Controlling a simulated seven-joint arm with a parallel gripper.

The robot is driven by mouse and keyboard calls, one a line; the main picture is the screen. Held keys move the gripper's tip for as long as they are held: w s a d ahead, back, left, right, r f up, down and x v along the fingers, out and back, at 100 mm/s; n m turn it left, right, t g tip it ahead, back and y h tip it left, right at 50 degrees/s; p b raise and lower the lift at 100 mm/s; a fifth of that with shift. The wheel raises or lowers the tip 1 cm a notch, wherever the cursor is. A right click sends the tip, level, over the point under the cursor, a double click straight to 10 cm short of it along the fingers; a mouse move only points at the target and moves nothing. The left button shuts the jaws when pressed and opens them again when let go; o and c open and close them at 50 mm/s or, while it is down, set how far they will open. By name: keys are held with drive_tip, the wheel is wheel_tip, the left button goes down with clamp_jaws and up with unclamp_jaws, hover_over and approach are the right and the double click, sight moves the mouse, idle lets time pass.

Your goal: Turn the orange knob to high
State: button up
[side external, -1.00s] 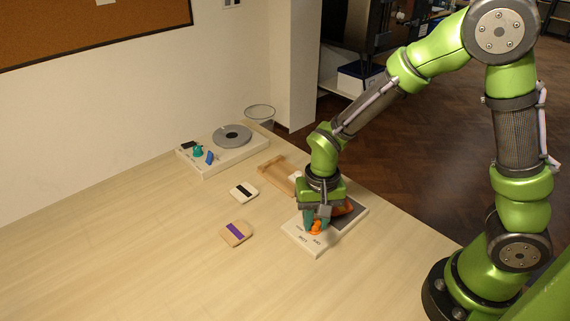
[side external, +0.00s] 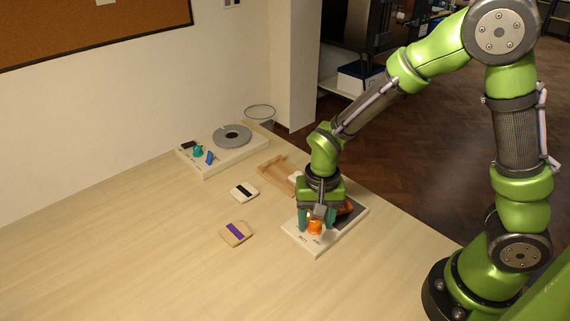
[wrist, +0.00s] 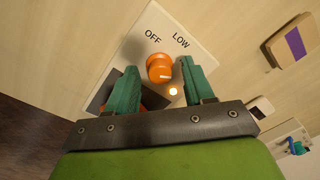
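The orange knob (side external: 315,227) stands on a white unit (side external: 297,239) with a dark plate (side external: 353,212) at its far end. In the wrist view the knob (wrist: 159,68) shows beside the printed words OFF and LOW; no word HIGH is visible. Where the knob points is unclear. A small light (wrist: 173,91) glows on the unit near it. My gripper (side external: 317,226) is over the unit, its teal fingers apart, one on each side of the knob. In the wrist view the gripper (wrist: 159,70) shows gaps between knob and fingers.
A second white unit (side external: 190,161) with a grey disc, teal knob and blue part stands at the back. A wooden tray (side external: 272,174), a block with a black stripe (side external: 244,191) and one with a purple stripe (side external: 236,233) lie left of my gripper. The front left table is clear.

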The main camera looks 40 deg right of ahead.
sight(317, 222)
wheel_tip(317, 222, up, 17)
drive_tip(key=shift+s+d, duration=0.2)
idle(0.5)
drive_tip(key=s+d+r+n+t+y, duration=0.1)
drive_tip(key=s+d+r+n+t, duration=0.3)
drive_tip(key=s+t, duration=0.3)
drive_tip(key=shift+s+d+r+y, duration=0.2)
drive_tip(key=shift+s+d+y, duration=0.2)
drive_tip(key=shift+s, duration=0.45)
